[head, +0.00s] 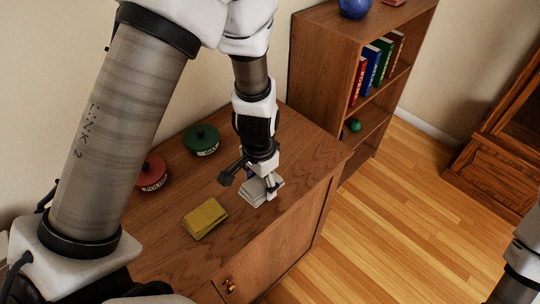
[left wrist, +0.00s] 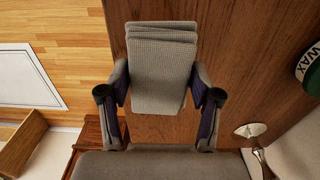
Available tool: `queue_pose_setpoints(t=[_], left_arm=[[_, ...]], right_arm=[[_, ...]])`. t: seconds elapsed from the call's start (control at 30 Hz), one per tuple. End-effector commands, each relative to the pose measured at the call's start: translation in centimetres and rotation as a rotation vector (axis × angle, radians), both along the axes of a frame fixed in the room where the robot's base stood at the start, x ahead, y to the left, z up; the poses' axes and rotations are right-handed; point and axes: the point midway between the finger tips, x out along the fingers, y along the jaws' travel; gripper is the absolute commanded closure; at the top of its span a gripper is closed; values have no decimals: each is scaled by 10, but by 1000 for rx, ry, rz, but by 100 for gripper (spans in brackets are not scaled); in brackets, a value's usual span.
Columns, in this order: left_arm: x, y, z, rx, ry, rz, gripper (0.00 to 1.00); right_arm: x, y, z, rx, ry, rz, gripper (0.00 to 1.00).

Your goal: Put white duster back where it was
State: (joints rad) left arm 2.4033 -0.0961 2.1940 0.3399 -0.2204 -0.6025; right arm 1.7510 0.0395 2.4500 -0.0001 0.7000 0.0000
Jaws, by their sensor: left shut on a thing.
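The white duster, a folded pale grey-white cloth, is in my left gripper near the right part of the wooden cabinet top in the head view (head: 253,191). In the left wrist view the duster (left wrist: 162,72) lies between the two fingers, its folded layers showing at the far end. My left gripper (head: 264,187) points down and is shut on it. I cannot tell whether the duster touches the cabinet top (head: 296,150). My right gripper is out of view.
A folded yellow cloth (head: 205,218) lies left of and nearer than the duster. A red tin (head: 152,174) and a green wax tin (head: 201,140) stand toward the wall. A bookcase (head: 325,60) stands beyond the cabinet. Cabinet top right of the duster is bare.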

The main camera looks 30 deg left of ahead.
Motion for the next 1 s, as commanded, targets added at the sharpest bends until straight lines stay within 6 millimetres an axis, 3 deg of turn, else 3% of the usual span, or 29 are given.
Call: queue_pose_setpoints(t=[0.03,0.2,0.4,0.67,1.0], left_arm=[[10,3,3,-3,0,1,69],[51,16,-4,-2,-3,1,69],[79,26,-9,1,0,0,69],[80,26,-44,2,3,-1,69],[80,26,-50,1,0,-1,69]], right_arm=[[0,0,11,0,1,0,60],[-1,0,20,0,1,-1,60],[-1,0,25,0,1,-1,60],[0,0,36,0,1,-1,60],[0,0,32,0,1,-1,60]])
